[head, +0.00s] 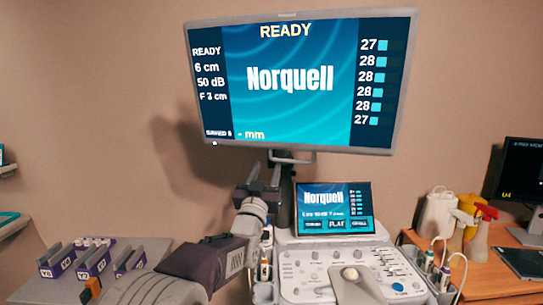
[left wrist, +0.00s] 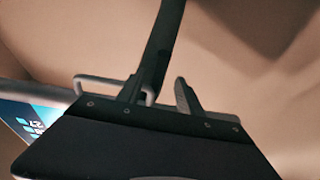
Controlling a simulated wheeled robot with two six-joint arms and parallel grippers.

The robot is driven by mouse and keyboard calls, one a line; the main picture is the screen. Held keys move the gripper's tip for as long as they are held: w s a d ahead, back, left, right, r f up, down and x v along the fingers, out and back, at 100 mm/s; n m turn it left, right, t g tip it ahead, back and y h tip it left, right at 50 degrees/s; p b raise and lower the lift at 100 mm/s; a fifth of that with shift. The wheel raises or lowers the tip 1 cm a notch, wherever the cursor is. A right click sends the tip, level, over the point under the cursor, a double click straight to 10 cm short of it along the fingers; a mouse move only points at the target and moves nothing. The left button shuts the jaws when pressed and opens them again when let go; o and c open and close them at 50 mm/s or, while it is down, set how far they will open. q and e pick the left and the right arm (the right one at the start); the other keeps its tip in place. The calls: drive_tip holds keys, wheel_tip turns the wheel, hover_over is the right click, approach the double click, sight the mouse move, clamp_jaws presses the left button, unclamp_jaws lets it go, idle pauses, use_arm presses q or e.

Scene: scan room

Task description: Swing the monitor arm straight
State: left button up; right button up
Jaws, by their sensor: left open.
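The large monitor (head: 305,85) reads "READY" and "Norquell" and is slightly tilted in the head view. A grey loop handle (head: 292,157) hangs under its lower edge, with a dark support post (head: 286,200) below. My left gripper (head: 264,176) is open just left of the post, below the handle. In the left wrist view, the open left gripper (left wrist: 158,92) has the handle (left wrist: 95,82) by its left finger, and a dark arm or post (left wrist: 165,40) rises behind. I cannot tell whether the handle is touched or lies between the fingers. My right gripper is out of view.
The ultrasound console (head: 350,272) with a small touchscreen (head: 335,208) stands below the monitor. Spray bottles (head: 478,235) and another screen (head: 522,175) are on a desk at right. Labelled purple racks (head: 90,262) sit at lower left. Bare wall lies left of the monitor.

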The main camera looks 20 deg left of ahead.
sight(270, 161)
use_arm(q)
drive_tip(key=x, duration=0.2)
drive_tip(key=p+x, duration=0.1)
drive_tip(key=x, duration=0.2)
drive_tip(key=shift+w+f, duration=0.15)
drive_tip(key=shift+w, duration=0.3)
drive_tip(key=shift+w+r+p, duration=0.25)
drive_tip(key=shift+w+p, duration=0.05)
drive_tip(key=shift+w, duration=0.1)
clamp_jaws()
drive_tip(key=shift+f, duration=0.1)
idle(0.4)
